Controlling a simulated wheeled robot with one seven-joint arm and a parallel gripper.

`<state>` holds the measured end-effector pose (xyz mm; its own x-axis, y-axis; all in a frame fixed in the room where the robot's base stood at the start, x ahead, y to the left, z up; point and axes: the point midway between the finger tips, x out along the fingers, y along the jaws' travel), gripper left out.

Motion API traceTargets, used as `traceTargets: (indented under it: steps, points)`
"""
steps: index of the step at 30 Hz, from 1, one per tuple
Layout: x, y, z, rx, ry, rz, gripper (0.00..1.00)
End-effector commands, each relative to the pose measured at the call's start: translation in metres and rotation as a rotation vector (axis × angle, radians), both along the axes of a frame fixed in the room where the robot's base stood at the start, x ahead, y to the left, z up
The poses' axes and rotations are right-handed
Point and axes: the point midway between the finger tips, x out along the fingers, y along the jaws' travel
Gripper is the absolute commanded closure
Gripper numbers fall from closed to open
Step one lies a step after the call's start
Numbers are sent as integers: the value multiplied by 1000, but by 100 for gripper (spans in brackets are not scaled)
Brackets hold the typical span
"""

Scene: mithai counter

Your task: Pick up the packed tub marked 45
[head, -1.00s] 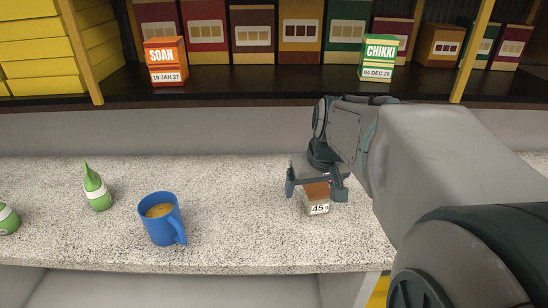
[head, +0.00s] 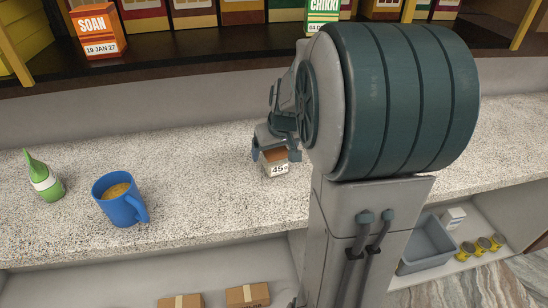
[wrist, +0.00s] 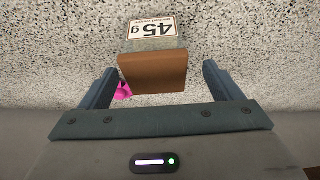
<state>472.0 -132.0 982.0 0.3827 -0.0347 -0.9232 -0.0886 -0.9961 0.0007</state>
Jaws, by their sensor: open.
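The tub marked 45 (head: 276,168) stands on the speckled counter, with a brown top and a white label. In the wrist view the tub (wrist: 152,72) shows its brown top and an upside-down "45 g" label. My gripper (head: 275,154) is at the tub, with its two fingers open on either side. In the wrist view my gripper (wrist: 160,76) has a visible gap between each finger and the tub, and the tub reaches past the fingertips. My arm hides part of the counter to the right.
A small pink thing (wrist: 123,91) lies near the left finger. Behind is a shelf with an orange SOAN box (head: 97,32) and a green CHIKKI box (head: 322,12). A grey bin (head: 428,245) sits low right.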

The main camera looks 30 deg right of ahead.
Motion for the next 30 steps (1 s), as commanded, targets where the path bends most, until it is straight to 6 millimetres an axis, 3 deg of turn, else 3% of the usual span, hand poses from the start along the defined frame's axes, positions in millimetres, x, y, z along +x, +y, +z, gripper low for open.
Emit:
traceTargets:
  steps: [9,17,18,23,30]
  points:
    - [15,-6,-35,1,3,1,15]
    - [16,-6,-37,0,1,1,15]
    - [16,-6,-37,0,1,1,17]
    - [16,-6,-37,0,1,1,62]
    - [16,-6,-37,0,1,1,63]
